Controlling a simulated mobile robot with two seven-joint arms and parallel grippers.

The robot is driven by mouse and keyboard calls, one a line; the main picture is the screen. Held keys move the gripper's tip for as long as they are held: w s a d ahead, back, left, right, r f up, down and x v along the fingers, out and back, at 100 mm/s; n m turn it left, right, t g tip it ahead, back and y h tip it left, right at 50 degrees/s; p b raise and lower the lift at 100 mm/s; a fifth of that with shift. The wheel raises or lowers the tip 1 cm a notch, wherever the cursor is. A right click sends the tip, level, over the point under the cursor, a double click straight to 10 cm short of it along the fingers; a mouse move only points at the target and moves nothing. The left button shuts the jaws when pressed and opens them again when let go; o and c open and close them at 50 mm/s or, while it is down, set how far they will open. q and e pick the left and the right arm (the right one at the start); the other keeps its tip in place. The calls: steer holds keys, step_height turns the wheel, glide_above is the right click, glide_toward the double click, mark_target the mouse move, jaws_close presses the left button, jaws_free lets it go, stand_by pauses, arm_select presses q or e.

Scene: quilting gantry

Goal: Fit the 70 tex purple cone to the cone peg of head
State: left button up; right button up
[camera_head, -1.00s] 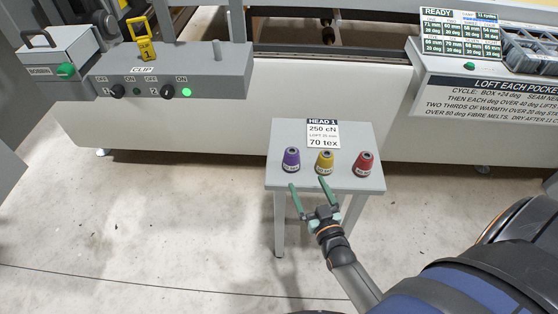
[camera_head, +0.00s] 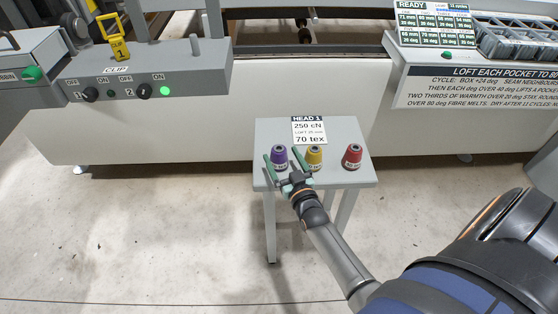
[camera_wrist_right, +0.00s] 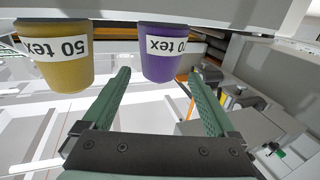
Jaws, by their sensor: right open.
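The purple cone (camera_head: 279,155) stands upright at the left of a small grey stand (camera_head: 335,178). A card marked HEAD 1, 250 cN, 70 tex (camera_head: 310,131) lies at the stand's back. My right gripper (camera_head: 283,165) is open at the purple cone, its fingers toward the cone's two sides. In the right wrist view the purple cone (camera_wrist_right: 164,52) shows upside down between the fingertips (camera_wrist_right: 160,82), with a gap on each side; its label is partly cut and ends in "0 tex". I cannot identify the head's cone peg. My left gripper is out of view.
A yellow cone (camera_head: 314,156) labelled 50 tex in the wrist view stands close beside the purple one. A red cone (camera_head: 352,157) is farther right. A grey CLIP box (camera_head: 150,75) with knobs and an upright post (camera_head: 195,48) is at upper left. Floor before the stand is clear.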

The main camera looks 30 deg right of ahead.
mark_target(282, 156)
steer(key=b+x, duration=0.1)
steer(key=x, duration=0.1)
steer(key=shift+w+d+f, duration=0.15)
steer(key=shift+w+d, duration=0.05)
steer(key=shift+w, duration=0.4)
steer(key=c, duration=1.1)
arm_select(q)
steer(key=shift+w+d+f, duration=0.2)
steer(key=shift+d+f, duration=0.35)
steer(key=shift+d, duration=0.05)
arm_select(e)
jaws_close()
